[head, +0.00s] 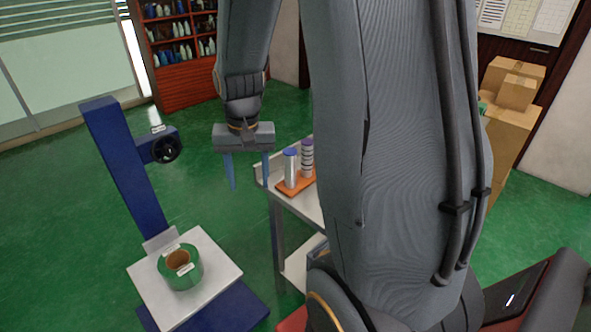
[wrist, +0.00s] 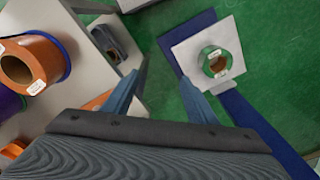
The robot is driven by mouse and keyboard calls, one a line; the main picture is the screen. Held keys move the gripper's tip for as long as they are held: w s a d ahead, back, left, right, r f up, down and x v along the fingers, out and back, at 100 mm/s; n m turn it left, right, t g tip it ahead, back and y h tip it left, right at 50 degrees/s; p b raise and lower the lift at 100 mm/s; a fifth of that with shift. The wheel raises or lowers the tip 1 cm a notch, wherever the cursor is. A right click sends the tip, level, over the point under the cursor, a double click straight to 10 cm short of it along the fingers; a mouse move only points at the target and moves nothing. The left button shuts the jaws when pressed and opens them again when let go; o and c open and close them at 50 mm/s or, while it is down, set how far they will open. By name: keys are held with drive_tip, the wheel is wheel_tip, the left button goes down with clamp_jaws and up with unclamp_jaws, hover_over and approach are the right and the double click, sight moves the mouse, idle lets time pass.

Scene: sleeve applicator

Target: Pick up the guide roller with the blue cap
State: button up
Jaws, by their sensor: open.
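The guide roller with the blue cap (head: 290,170) is a pale silver cylinder. It stands upright on an orange tray (head: 287,190) on the metal table, in the head view. A banded grey and purple cylinder (head: 307,158) stands beside it. My gripper (head: 248,182) hangs left of the roller, fingers down, apart from it. Its fingers are spread with nothing between them. The fingers also show in the wrist view (wrist: 164,72), over the floor beside the table. I cannot make out the blue-capped roller in the wrist view.
A blue stand (head: 125,165) with a white plate (head: 215,245) holding a green roll (head: 180,268) is at left. My arm hides much of the table (head: 276,203). Cardboard boxes (head: 515,92) stand at right.

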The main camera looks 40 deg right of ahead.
sight(292, 151)
drive_tip(key=w+d+f+m, duration=0.1)
drive_tip(key=w+d+m, duration=0.2)
drive_tip(key=d, duration=0.3)
drive_tip(key=w+d+f+m, duration=0.2)
drive_tip(key=w+d+m, duration=0.1)
drive_tip(key=d, duration=0.3)
drive_tip(key=w+d+f+m+b, duration=0.1)
drive_tip(key=w+d+f+m, duration=0.1)
drive_tip(key=d+m, duration=0.2)
drive_tip(key=shift+w+d+g, duration=0.2)
drive_tip(key=shift+d, duration=0.6)
drive_tip(key=shift+w+d+g, duration=0.2)
drive_tip(key=shift+d, duration=0.55)
drive_tip(key=shift+d+f, duration=0.25)
drive_tip(key=shift+d, duration=0.05)
drive_tip(key=shift+f, duration=0.3)
drive_tip(key=shift+w+a+f+p, duration=0.15)
drive_tip(key=shift+f+p, duration=0.5)
drive_tip(key=shift+f, duration=1.1)
drive_tip(key=shift+w+a+f+p, duration=0.1)
drive_tip(key=shift+f+p, duration=0.55)
drive_tip(key=shift+f, duration=1.1)
drive_tip(key=c, duration=1.2)
